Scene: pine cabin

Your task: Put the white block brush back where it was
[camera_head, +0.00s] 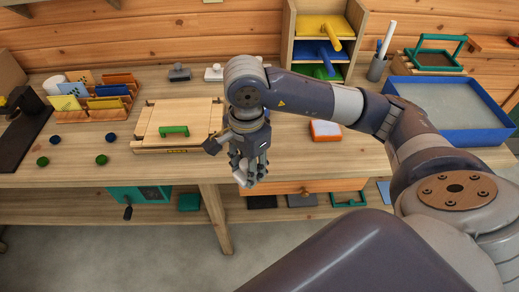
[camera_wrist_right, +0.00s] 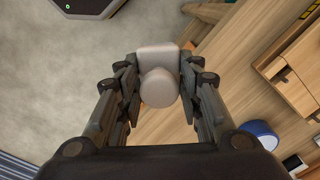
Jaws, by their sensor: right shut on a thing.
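My right gripper (camera_head: 248,170) points down at the front edge of the workbench, in front of the wooden press board. It is shut on a pale block with a rounded knob, the white block brush (camera_head: 241,178). In the right wrist view the brush (camera_wrist_right: 158,88) sits between both fingers of the right gripper (camera_wrist_right: 160,85), its round knob towards the camera. Floor and bench wood show beyond it. Another white knobbed block (camera_head: 213,73) stands at the back of the bench, beside a grey knobbed block (camera_head: 179,72). My left gripper is not in view.
The wooden press board (camera_head: 178,122) with a green handle lies left of my gripper. An orange-edged white pad (camera_head: 325,130) and a blue tray (camera_head: 452,137) lie to the right. A shelf (camera_head: 289,35) stands behind.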

